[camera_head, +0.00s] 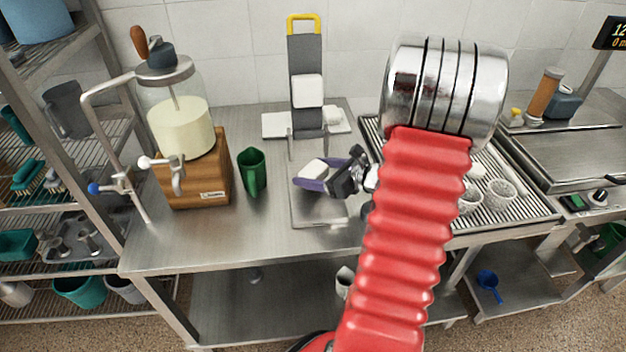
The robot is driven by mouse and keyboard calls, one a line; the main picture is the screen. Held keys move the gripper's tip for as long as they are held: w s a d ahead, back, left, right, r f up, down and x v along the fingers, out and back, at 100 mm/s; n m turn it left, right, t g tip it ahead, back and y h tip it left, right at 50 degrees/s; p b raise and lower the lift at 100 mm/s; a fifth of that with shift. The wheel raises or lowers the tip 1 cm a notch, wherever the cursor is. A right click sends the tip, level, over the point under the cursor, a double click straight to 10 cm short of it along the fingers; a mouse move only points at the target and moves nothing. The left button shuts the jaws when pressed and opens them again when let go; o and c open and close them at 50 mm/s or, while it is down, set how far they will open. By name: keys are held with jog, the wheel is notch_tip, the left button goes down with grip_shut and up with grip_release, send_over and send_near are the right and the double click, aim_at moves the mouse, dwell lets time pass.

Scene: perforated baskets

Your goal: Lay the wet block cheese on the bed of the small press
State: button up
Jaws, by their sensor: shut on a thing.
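A white block, the wet block cheese (314,168), is at the middle of the head view. My gripper (316,176) reaches it from the right and is shut on it, with purple parts along the block's near side and around it. The block appears to be over a flat metal plate or tray (318,214); I cannot tell the height between them. Behind stands a grey upright with a yellow handle (304,20) and a white block-like part (307,91) on its face, apparently the small press (306,55). Its lower part is partly hidden by my gripper.
A glass jar of pale liquid (182,128) on a wooden block (203,180) with taps stands at left. A green jug (252,172) is between it and the plate. A ribbed drain rack with white perforated baskets (502,192) lies right. My red arm hides the centre right.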

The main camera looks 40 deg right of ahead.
jog(key=shift+f, duration=1.3)
jog(key=o, duration=1.2)
jog(key=shift+f, duration=0.1)
jog(key=v, duration=1.2)
jog(key=shift+a, duration=0.1)
